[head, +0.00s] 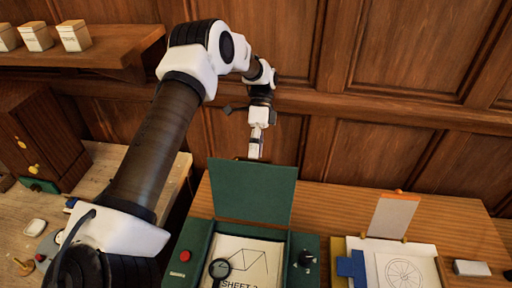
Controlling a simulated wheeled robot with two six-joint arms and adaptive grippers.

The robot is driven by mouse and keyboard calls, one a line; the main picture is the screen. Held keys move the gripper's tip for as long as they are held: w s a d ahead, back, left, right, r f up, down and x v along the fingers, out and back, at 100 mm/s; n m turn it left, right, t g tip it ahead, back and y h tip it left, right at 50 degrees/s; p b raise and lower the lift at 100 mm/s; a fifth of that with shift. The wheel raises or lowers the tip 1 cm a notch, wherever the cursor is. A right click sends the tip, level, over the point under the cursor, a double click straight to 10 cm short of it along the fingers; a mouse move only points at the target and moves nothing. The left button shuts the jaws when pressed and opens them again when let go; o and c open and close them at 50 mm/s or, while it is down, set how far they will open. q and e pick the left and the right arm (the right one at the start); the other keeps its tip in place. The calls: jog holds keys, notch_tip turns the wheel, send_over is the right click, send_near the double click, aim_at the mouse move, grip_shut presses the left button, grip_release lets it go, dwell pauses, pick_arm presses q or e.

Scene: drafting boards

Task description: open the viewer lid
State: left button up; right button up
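The viewer is a green box (302,277) at the bottom middle, with a red button (184,255) on its left side and a black knob (306,258) on its right. Its green lid (252,192) stands raised at the back, and the inside is exposed. A sheet with a line drawing (252,262) lies in it. My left gripper (255,151) points down just above the lid's top edge, near its middle. I cannot tell whether it touches the lid or whether its fingers are apart. My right gripper is out of view.
A round black-rimmed lens (219,268) lies over the sheet. To the right are a clipboard-like board with a wheel drawing (402,270), an upright orange-topped card (392,215) and a white block (471,268). A wooden cabinet (38,140) and shelf (95,48) stand left. Wood panelling closes the back.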

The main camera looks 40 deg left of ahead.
pick_arm(q)
jog(key=shift+s+d+r, duration=0.1)
jog(key=shift+s, duration=0.1)
jog(key=shift+c, duration=1.2)
jog(key=shift+w, duration=0.1)
jog(key=shift+r, duration=0.15)
jog(key=shift+c, duration=0.3)
notch_tip(320, 180, up, 10)
jog(key=shift+w, duration=0.1)
